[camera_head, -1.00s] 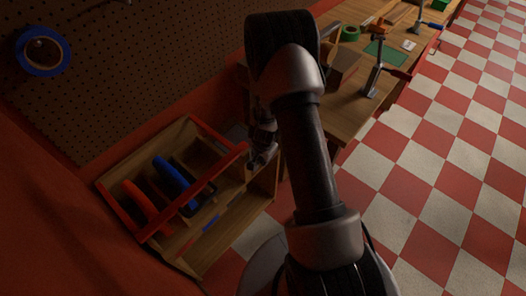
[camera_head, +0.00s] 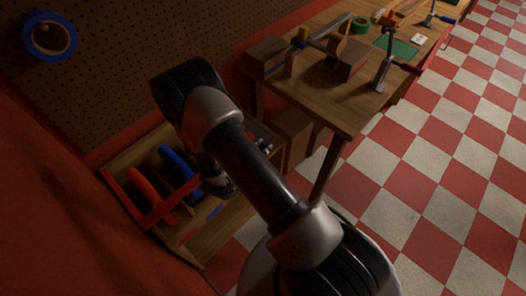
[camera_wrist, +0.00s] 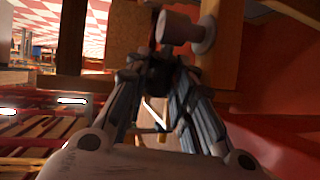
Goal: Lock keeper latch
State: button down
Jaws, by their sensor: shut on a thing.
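My gripper (camera_wrist: 158,78) shows in the wrist view with its fingers drawn together at the tips. They are shut on a small dark thing, mostly hidden between them; I cannot tell what part it is. A pale grey, spool-like knob (camera_wrist: 182,30) with a flange stands just beyond the fingertips, in front of a wooden post. Whether it joins the held thing is unclear. In the head view my arm crosses the middle and hides most of the gripper. I cannot clearly identify the keeper latch in either view.
A wooden tote (camera_head: 190,245) with red rails holds an orange-red handled thing (camera_head: 147,190) and a blue one (camera_head: 178,165). The checkered floor (camera_head: 430,170) at right is clear.

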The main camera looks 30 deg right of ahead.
jog(key=shift+s+a+t+h+b, duration=0.1)
jog(key=shift+a+t+h+b, duration=0.2)
jog(key=shift+h+b, duration=0.35)
jog(key=c, duration=1.4)
grip_release()
jog(key=shift+o, duration=0.2)
jog(key=v, duration=0.8)
jog(key=shift+s, duration=0.1)
